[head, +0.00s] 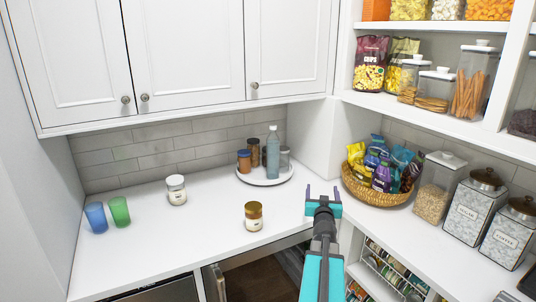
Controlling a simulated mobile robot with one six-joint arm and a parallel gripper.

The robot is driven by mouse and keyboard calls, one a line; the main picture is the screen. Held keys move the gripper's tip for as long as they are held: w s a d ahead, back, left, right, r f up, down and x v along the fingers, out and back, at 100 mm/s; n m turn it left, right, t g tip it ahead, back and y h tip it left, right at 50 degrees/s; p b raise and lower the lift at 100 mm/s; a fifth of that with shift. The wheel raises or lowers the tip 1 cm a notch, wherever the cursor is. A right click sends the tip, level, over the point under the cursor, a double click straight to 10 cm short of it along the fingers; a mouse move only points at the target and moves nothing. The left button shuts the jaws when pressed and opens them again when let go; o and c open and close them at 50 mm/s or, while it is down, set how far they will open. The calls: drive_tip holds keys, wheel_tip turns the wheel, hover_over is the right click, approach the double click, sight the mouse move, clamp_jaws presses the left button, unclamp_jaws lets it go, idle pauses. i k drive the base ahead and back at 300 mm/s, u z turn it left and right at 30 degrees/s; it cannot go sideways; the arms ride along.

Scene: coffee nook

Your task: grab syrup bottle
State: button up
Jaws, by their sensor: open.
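A tall translucent blue bottle (273,154) with a pale cap stands upright on a round white tray (262,183) at the back of the counter. My gripper (322,193) is open and empty, to the right of and nearer than the tray, apart from the bottle. Its two purple fingers point away from me toward the back corner.
The tray also holds an orange-brown jar (244,161), a dark jar (254,151) and a grey container (284,158). A snack basket (365,193) is right of my gripper.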

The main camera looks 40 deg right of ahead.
sight(272, 142)
drive_tip(key=i, duration=0.95)
drive_tip(key=u, duration=0.05)
